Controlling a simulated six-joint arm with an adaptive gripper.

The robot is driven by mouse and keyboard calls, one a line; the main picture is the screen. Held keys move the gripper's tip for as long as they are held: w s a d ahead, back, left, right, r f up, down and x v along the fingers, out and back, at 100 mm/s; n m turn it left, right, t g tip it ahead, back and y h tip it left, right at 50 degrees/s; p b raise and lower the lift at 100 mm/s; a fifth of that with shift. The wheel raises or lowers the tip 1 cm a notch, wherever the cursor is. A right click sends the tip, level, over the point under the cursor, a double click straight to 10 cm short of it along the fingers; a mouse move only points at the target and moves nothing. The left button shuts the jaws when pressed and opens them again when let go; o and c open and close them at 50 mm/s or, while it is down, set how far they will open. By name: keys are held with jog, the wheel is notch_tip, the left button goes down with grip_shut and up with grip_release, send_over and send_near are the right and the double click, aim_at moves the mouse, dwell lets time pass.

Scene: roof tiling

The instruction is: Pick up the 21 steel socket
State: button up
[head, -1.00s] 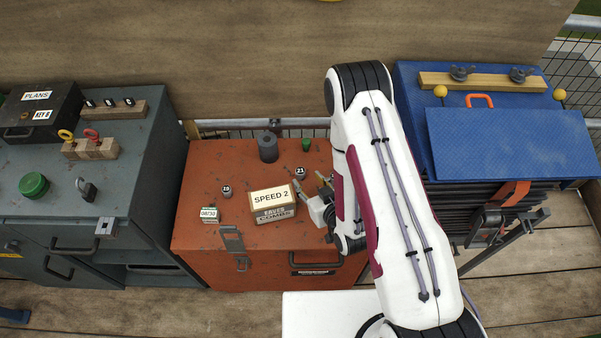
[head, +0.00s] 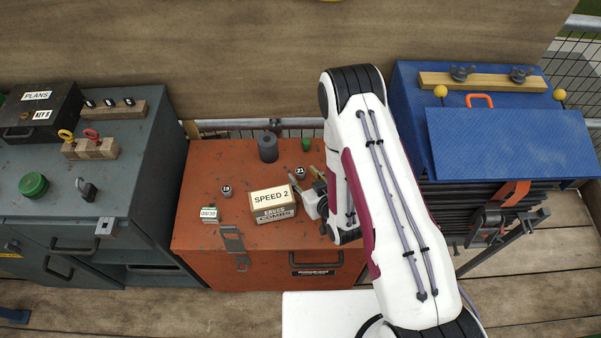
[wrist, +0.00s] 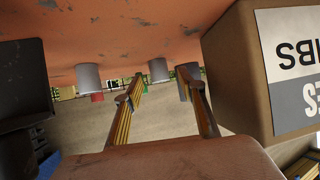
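The 21 steel socket (head: 300,173) is a small dark grey cylinder with a "21" label on top. It stands upright on the orange toolbox lid. My gripper (head: 304,176) is low over the lid, right of the SPEED 2 carton, with its fingers on either side of the socket's near side. In the wrist view my gripper (wrist: 163,93) is open, its two yellow-striped fingers apart with nothing clamped. Several grey cylinders show ahead, one between the fingers; their labels are hidden there, so I cannot tell for certain which is the 21.
The SPEED 2 carton (head: 273,203) stands close beside my gripper; it also fills the right of the wrist view (wrist: 245,70). The 19 socket (head: 226,191), a tall grey cylinder (head: 267,148) and a green piece (head: 305,145) share the orange toolbox (head: 210,262). A small labelled box (head: 210,214) sits front left.

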aim_at(302, 174)
jog(key=shift+x, duration=1.65)
grip_shut()
